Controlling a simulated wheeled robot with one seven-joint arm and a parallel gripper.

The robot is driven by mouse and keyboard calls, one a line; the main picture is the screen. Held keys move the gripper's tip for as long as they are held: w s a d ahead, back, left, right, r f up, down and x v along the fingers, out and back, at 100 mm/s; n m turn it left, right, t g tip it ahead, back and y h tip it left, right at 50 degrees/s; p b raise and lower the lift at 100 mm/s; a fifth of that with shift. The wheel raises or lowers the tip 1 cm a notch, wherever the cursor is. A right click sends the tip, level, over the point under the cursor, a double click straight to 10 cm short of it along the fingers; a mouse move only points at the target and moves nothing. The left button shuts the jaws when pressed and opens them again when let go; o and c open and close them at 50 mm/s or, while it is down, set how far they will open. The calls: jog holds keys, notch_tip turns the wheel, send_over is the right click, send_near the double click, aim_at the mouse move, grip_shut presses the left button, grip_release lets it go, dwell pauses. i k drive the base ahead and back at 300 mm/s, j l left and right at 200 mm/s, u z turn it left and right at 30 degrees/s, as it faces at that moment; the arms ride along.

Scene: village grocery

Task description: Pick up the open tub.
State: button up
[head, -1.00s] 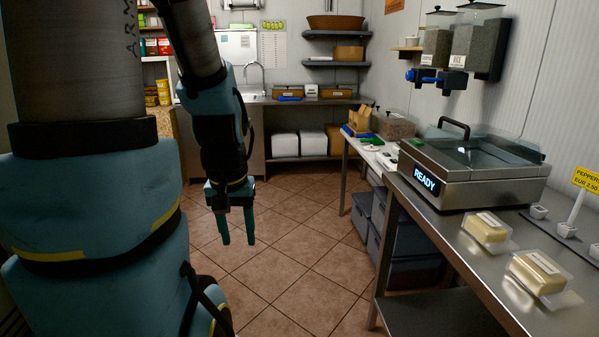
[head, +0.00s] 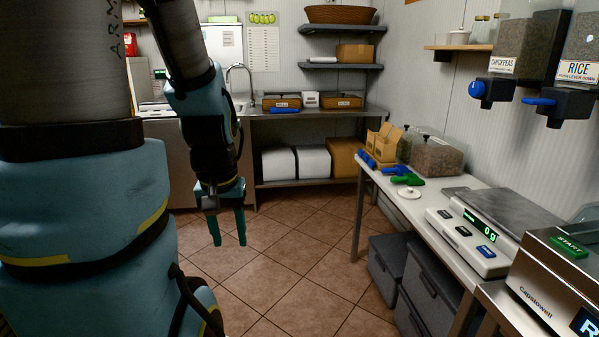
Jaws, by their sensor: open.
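My gripper (head: 228,240) hangs open and empty, pointing down over the tiled floor, left of the white-topped counter and well apart from it. On the far end of that counter stands a clear tub (head: 437,158) full of brownish-grey contents. A second clear container (head: 406,144) is partly hidden behind it. I cannot tell which of them, if either, is the open tub. A round white flat piece (head: 410,193), perhaps a lid, lies nearer on the counter.
The counter (head: 385,183) also holds a cardboard box (head: 383,143), blue and green scoops (head: 407,179) and a scale (head: 487,258). Grey bins (head: 390,268) stand underneath. Dispensers (head: 533,60) hang on the right wall. The floor (head: 300,245) ahead is clear.

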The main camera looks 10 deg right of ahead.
aim_at(441, 39)
jog(key=i+z, duration=0.15)
jog(key=i, duration=0.85)
jog(key=i+j+z, duration=0.15)
jog(key=i, duration=0.8)
